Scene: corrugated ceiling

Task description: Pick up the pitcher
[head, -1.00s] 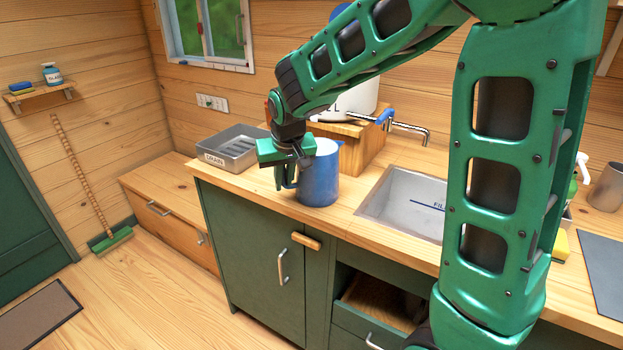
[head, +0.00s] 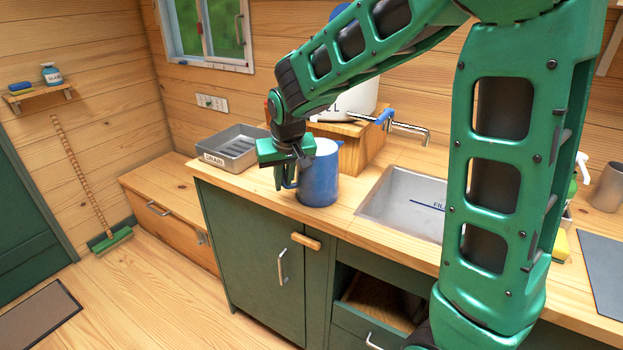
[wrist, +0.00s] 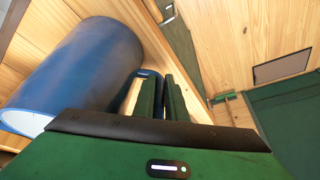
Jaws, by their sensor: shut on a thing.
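The blue pitcher (head: 319,178) stands upright on the wooden counter, left of the sink, with its handle toward the left. My gripper (head: 284,182) is at the pitcher's left side, pointing down, with its fingers at the handle. In the wrist view the pitcher (wrist: 85,65) lies across the upper left of the picture. There the green fingers (wrist: 161,97) are close together on the blue handle (wrist: 146,74). Part of the handle is hidden by the fingers.
A grey drain tray (head: 236,148) sits on the counter to the left. A wooden box (head: 352,150) bearing a white container with a tap is behind the pitcher. The sink (head: 403,201) is to the right. An open drawer (head: 375,302) is below the counter.

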